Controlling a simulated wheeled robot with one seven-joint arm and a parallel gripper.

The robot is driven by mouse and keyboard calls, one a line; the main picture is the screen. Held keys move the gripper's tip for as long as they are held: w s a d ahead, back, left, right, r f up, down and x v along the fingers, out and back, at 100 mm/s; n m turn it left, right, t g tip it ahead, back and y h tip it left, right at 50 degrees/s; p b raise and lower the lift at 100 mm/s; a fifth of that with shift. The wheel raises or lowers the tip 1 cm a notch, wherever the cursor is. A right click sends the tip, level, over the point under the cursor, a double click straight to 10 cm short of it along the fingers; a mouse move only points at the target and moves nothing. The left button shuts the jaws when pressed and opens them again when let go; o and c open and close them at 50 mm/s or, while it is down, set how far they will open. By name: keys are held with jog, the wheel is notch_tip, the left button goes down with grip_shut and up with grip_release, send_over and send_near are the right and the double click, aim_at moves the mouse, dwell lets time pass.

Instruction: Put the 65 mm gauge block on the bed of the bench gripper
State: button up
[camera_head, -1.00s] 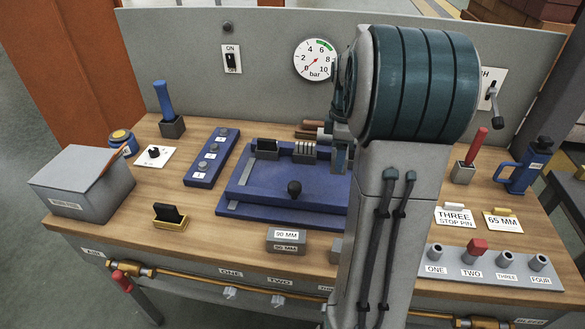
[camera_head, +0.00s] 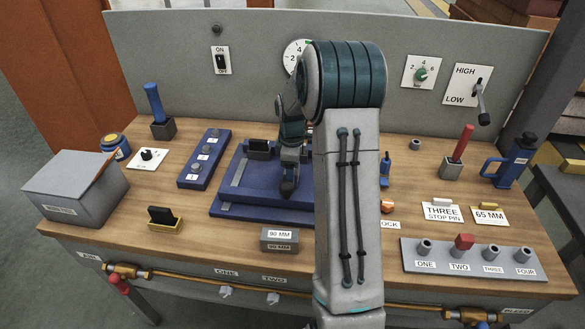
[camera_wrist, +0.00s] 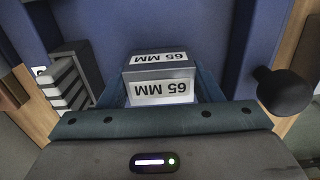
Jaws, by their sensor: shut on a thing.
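The 65 mm gauge block (camera_wrist: 160,78) is a grey block with white "65 MM" labels on two faces. In the wrist view it sits between the two fingers of my gripper (camera_wrist: 160,82), which is shut on it. My gripper (camera_head: 291,168) is over the bench gripper in the head view, where the block is hidden. The bench gripper (camera_head: 232,198) is a blue fixture with a flat bed. Its bed (camera_wrist: 150,25) fills the background in the wrist view, with a ribbed jaw (camera_wrist: 72,82) left and a black knob (camera_wrist: 287,92) right. Contact between block and bed cannot be told.
A 90 mm block (camera_head: 280,237) stands at the front of the bench. A grey box (camera_head: 75,186) and a yellow holder (camera_head: 164,221) are at the left. A socket plate (camera_head: 470,262) and a blue jug (camera_head: 510,160) are at the right. A grey back panel (camera_head: 330,60) closes the rear.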

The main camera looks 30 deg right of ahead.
jog(key=shift+f, duration=0.2)
jog(key=o, duration=1.1)
notch_tip(320, 180, up, 12)
jog(key=s+a+r+m+t, duration=0.1)
jog(key=s+a+r+m, duration=0.4)
jog(key=s+a, duration=0.45)
jog(key=s+a+f+m, duration=0.1)
jog(key=s+a+m, duration=0.1)
jog(key=s, duration=0.3)
jog(key=s+a+f+m+t, duration=0.1)
jog(key=s+a+m, duration=0.1)
jog(key=s, duration=0.3)
jog(key=s+a+f+m+t, duration=0.1)
jog(key=s+a+m, duration=0.1)
jog(key=s, duration=0.4)
jog(key=shift+s+a, duration=0.1)
jog(key=shift+a, duration=0.05)
